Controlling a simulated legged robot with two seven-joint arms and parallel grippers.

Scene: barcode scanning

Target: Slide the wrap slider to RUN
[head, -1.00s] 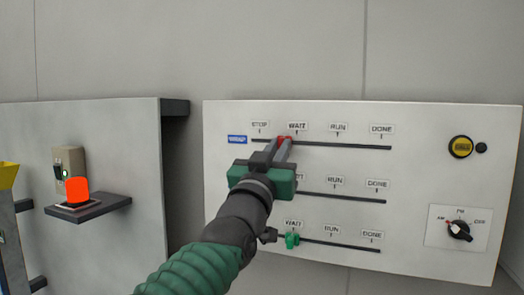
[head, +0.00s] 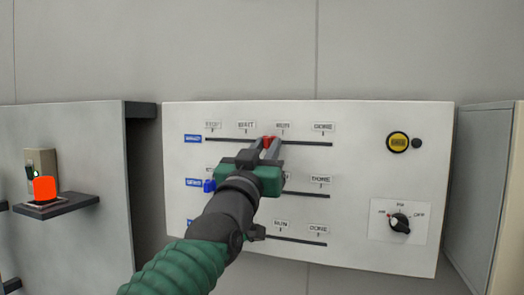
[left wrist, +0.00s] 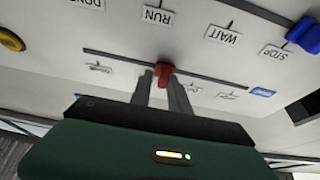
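The red slider knob (head: 268,141) sits on the top track (head: 305,145) of the white panel (head: 345,215), between the WAIT (head: 247,125) and RUN (head: 283,126) labels. A blue tag (head: 193,139) marks this row; its text is too small to read. My left gripper (head: 269,143) reaches up to the knob, its two fingers around it. In the left wrist view, upside down, the red knob (left wrist: 163,72) shows between the fingertips (left wrist: 162,80). My right gripper is not in view.
A blue knob (head: 209,186) is at the left of the middle track. My arm hides part of the lower rows. A yellow button (head: 398,142) and rotary switch (head: 400,222) are at right. An orange object (head: 44,189) stands on a shelf at left. The top track right of the knob is clear.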

